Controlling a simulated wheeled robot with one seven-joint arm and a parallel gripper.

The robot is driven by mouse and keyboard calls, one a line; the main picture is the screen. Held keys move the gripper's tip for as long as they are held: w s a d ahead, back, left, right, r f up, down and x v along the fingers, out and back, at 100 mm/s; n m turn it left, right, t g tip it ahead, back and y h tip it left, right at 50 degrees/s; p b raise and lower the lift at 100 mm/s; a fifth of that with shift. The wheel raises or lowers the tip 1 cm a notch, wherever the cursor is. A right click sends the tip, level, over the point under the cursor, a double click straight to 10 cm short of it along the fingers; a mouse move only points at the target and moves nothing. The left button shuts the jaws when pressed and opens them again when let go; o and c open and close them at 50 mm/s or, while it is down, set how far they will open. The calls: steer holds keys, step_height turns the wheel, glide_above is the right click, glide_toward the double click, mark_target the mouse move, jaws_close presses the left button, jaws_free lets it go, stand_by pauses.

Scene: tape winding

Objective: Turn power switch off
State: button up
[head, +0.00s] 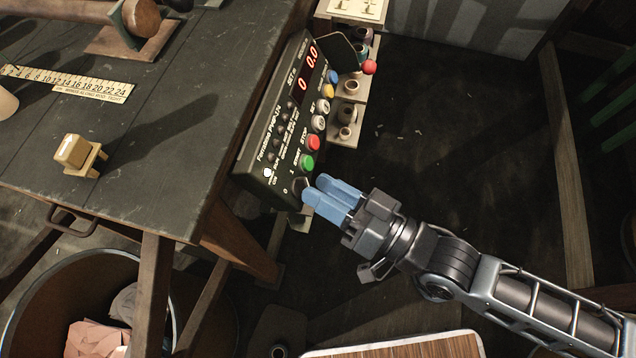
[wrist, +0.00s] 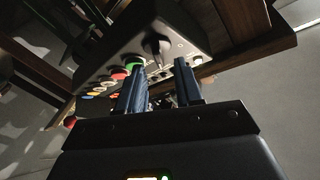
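The dark control box (head: 275,130) with a red digital display is at the table's right side. The power switch (head: 300,185) is a dark rotary knob at the box's lower end, below the green button, with 0 and 1 marks beside it. My gripper (head: 314,188) has two blue fingers pointing at this knob, close to it. In the wrist view the knob (wrist: 157,46) shows just beyond the fingers (wrist: 162,75), with a gap between them. The fingers are open and look empty. I cannot tell whether they touch the knob or exactly which mark it points to.
Green (head: 306,162) and red (head: 313,142) buttons sit just above the switch. The wooden table (head: 150,130) is at left, holding a ruler (head: 70,84) and small block (head: 75,151). A round bin (head: 60,275) stands below. Open floor (head: 450,130) lies right.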

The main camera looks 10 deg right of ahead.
steer(key=shift+w+a, duration=0.45)
steer(key=shift+a, duration=0.15)
steer(key=shift+c, duration=0.5)
jaws_close()
